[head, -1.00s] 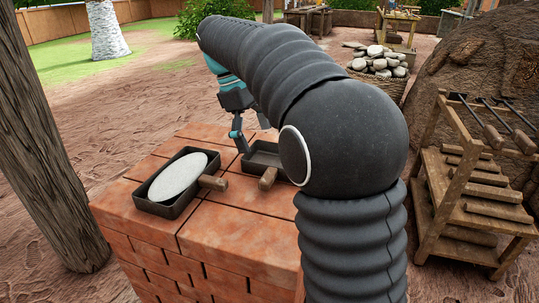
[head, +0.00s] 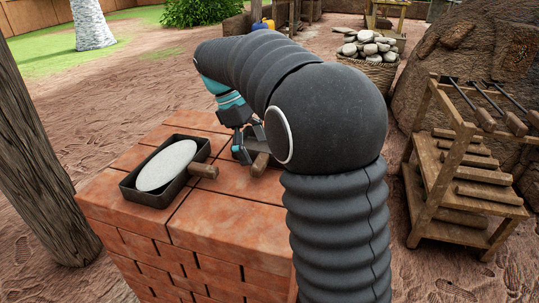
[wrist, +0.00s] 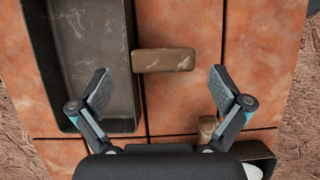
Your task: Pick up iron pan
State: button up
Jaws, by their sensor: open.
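An empty dark iron pan (wrist: 93,55) lies on the brick block at the upper left of the wrist view. Its short wooden handle (wrist: 163,60) points right. In the head view this pan is mostly hidden behind my arm, with its handle (head: 260,163) showing. My gripper (wrist: 158,92) is open and empty, its fingers spread to either side of the handle's line, the left one overlapping the pan in view. In the head view my gripper (head: 244,153) is at this pan; contact cannot be told. A second dark pan (head: 148,194) holds a pale flat stone (head: 167,166).
The brick block (head: 222,222) has bare top around the pans. The second pan's handle (wrist: 207,129) shows close to my right finger. A wooden rack (head: 462,180) stands right, a post (head: 38,140) left, and a basket of stones (head: 368,66) behind.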

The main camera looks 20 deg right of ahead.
aim_at(258, 160)
jog(key=shift+b+x, duration=0.3)
jog(key=shift+x, duration=2)
jog(key=shift+a, duration=0.15)
jog(key=c, duration=1.4)
jog(key=shift+c, duration=0.2)
notch_tip(258, 160, up, 18)
jog(key=p, duration=0.3)
jog(key=o, duration=0.7)
jog(key=c, duration=0.9)
jog(key=shift+r, duration=1)
